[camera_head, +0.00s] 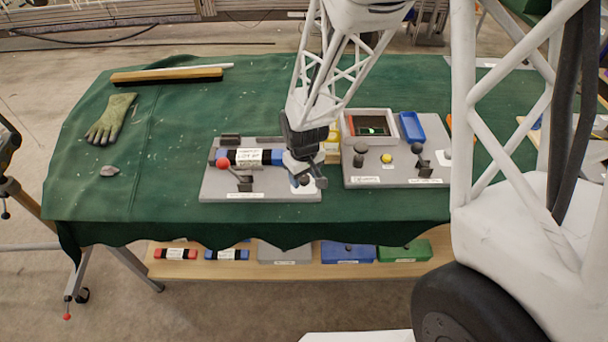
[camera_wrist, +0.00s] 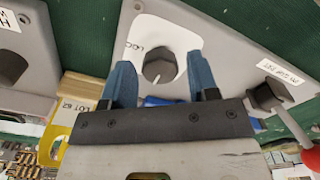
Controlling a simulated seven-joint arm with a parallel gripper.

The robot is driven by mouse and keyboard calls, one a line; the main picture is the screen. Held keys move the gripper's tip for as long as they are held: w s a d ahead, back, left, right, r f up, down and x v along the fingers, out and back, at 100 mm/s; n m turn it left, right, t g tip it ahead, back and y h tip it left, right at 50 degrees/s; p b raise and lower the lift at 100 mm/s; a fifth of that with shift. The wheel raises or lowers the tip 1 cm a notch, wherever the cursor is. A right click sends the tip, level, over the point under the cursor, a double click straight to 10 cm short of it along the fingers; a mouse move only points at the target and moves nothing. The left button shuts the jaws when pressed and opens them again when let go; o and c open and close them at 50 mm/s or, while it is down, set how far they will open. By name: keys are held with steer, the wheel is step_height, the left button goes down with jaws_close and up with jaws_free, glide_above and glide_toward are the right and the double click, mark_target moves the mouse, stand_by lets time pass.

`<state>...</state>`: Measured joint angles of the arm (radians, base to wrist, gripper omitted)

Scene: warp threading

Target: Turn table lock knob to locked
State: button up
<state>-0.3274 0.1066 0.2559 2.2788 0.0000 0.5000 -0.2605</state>
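The lock knob (camera_wrist: 160,66) is dark and round with a pale pointer line, on a white label plate on a grey board (camera_wrist: 160,29). Its pointer line aims toward the lower part of the wrist view; partial lettering "LOC" shows left of the knob. My gripper (camera_wrist: 160,60) is open, with one blue finger on each side of the knob in that view. I cannot tell whether the fingers touch it or are still above it. In the head view my gripper (camera_head: 307,183) is over the right end of the left grey board (camera_head: 220,187), partly hiding the knob (camera_head: 305,179).
A black clamp-like part (camera_wrist: 270,95) stands beside the knob. A red ball-ended lever (camera_head: 223,162) is at the board's left. A second grey board (camera_head: 400,178) with knobs, a white tray and a blue tray (camera_head: 412,127) lies right. A glove (camera_head: 110,119) lies far left on the green cloth.

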steer(key=c, duration=0.7)
steer(key=shift+m, duration=0.3)
steer(key=m, duration=0.8)
steer(key=shift+m, duration=0.3)
steer(key=m, duration=0.4)
steer(key=shift+m, duration=2.5)
